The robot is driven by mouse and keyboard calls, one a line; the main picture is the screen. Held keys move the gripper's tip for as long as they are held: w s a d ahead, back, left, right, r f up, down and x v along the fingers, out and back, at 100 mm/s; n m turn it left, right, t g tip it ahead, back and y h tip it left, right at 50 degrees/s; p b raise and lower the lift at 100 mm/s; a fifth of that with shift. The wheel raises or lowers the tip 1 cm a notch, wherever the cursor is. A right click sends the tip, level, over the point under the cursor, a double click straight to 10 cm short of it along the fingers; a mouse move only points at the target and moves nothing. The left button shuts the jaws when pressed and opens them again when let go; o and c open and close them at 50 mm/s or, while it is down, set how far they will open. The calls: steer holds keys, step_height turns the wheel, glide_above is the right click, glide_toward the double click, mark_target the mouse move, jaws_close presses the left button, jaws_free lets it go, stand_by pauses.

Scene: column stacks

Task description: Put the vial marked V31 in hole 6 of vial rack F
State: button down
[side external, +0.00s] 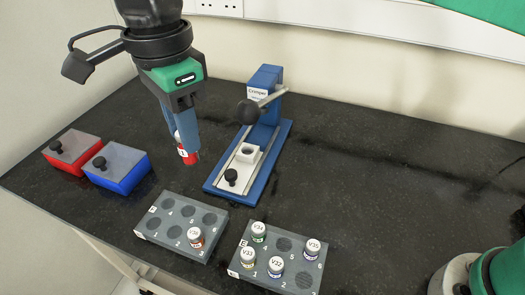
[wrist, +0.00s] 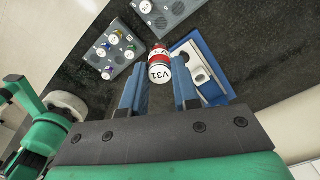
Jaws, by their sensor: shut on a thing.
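The vial marked V31 (wrist: 160,68) has a white cap and a red body. My gripper (wrist: 160,80) is shut on it and holds it in the air; in the side view the red vial (side external: 188,156) shows below the blue fingers (side external: 185,135), left of the crimper. Two grey racks lie in front, their letters too small to read surely. The left rack (side external: 150,236) holds one vial with a brown-red body (side external: 195,238) at its right front. The right rack (side external: 315,279) holds several vials, including V34 (side external: 258,232), V33 (side external: 248,257), V32 (side external: 276,266) and V35 (side external: 312,249).
A blue crimper (side external: 265,110) with a lever stands behind the racks. A red box (side external: 70,150) and a blue box (side external: 120,170), with grey lids and black knobs, sit at the left. The black bench right of the crimper is clear.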

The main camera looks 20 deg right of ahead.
step_height(320, 180, down, 14)
steer(key=shift+w+r, duration=0.1)
steer(key=shift+r, duration=0.05)
stand_by(0.7)
steer(key=shift+d+f, duration=0.1)
steer(key=shift+f, duration=0.5)
stand_by(1.6)
steer(key=shift+f, duration=0.35)
steer(key=shift+f, duration=0.1)
steer(key=shift+c, duration=1.3)
jaws_free()
steer(key=shift+r, duration=3)
